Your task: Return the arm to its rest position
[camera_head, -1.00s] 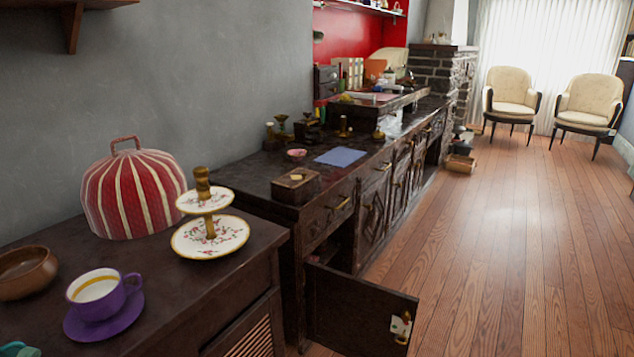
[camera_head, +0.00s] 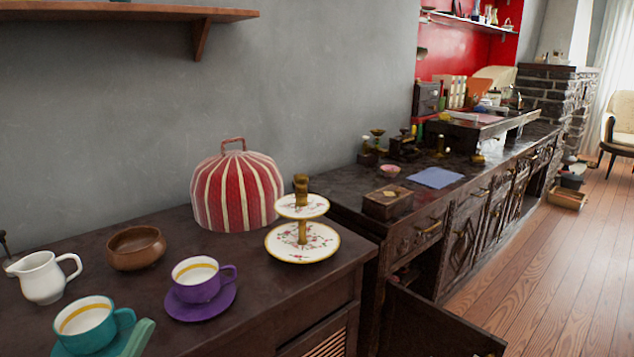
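Neither of my grippers nor either arm shows in the head view. The near dark cabinet top (camera_head: 240,262) holds a red and white striped tea cosy (camera_head: 238,192) with a loop handle. A two-tier floral stand (camera_head: 302,243) with a gold stem stands to its right. In front are a purple cup (camera_head: 203,283) on a purple saucer (camera_head: 201,309) and a teal cup (camera_head: 84,325) on a teal saucer (camera_head: 62,350). A white jug (camera_head: 44,277) and a brown wooden bowl (camera_head: 136,249) stand at the left.
A longer dark sideboard (camera_head: 340,186) runs back on the right, carrying a small box (camera_head: 388,202) and a blue sheet (camera_head: 435,178). A low cabinet door (camera_head: 435,325) hangs open. A wall shelf (camera_head: 130,13) is at the upper left.

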